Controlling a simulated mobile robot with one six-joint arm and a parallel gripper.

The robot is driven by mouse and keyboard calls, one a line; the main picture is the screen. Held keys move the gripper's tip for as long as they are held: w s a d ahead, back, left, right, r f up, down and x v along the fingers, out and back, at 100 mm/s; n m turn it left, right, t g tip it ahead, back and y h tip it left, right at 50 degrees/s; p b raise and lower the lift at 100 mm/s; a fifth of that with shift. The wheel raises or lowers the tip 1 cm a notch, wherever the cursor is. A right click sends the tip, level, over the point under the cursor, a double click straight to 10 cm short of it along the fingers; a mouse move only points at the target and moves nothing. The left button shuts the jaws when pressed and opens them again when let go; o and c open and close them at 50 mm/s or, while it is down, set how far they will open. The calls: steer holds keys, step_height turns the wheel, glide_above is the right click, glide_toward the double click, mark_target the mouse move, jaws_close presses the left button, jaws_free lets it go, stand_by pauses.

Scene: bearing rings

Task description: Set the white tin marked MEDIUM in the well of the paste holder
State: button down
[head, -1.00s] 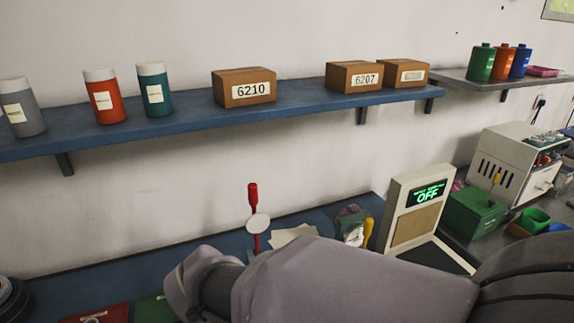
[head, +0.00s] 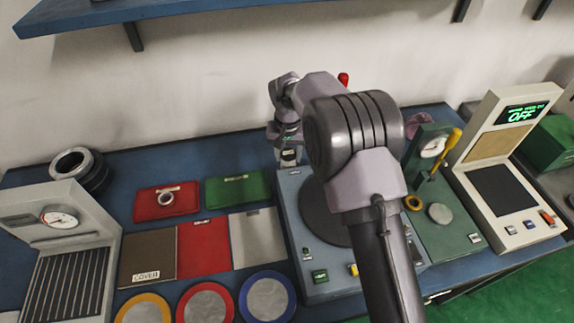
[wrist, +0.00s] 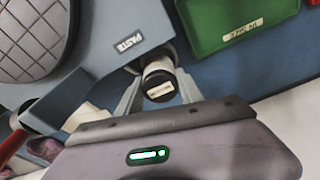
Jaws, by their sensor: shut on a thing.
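My gripper (wrist: 157,92) is shut on a small tin (wrist: 158,70) with a black end, a pale label and a whitish body. The label is too small to read. In the head view my gripper (head: 289,148) is at the back left corner of the grey-blue machine (head: 316,287), with the tin's end (head: 289,156) just showing. A plate marked PASTE (wrist: 128,42) is beside the tin in the wrist view. A grey rounded edge (wrist: 172,50) shows behind the tin, perhaps the paste holder; its well is hidden, and I cannot tell whether the tin is in it.
A green tray (head: 238,188) and red tray (head: 167,202) lie left of my gripper. A green stand (head: 445,225) with a dial and a cream unit reading OFF (head: 500,180) stand right. Colored-rimmed discs (head: 267,297) lie in front. A shelf (head: 90,14) runs above.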

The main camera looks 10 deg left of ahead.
mark_target(288, 162)
step_height(288, 162, down, 3)
steer(key=shift+f+b, duration=0.2)
steer(key=shift+b, duration=0.3)
steer(key=shift+r, duration=0.15)
steer(key=c, duration=1.2)
jaws_free()
steer(key=shift+f, duration=0.2)
steer(key=o, duration=0.4)
steer(key=shift+o, duration=0.2)
steer(key=shift+r, duration=0.15)
steer(key=r+p, duration=0.1)
steer(key=r, duration=0.3)
steer(key=s+r+p, duration=0.1)
steer(key=r, duration=0.3)
steer(key=r+p, duration=0.2)
steer(key=r, duration=0.2)
steer(key=shift+s+d+r, duration=0.1)
steer(key=shift+s, duration=0.15)
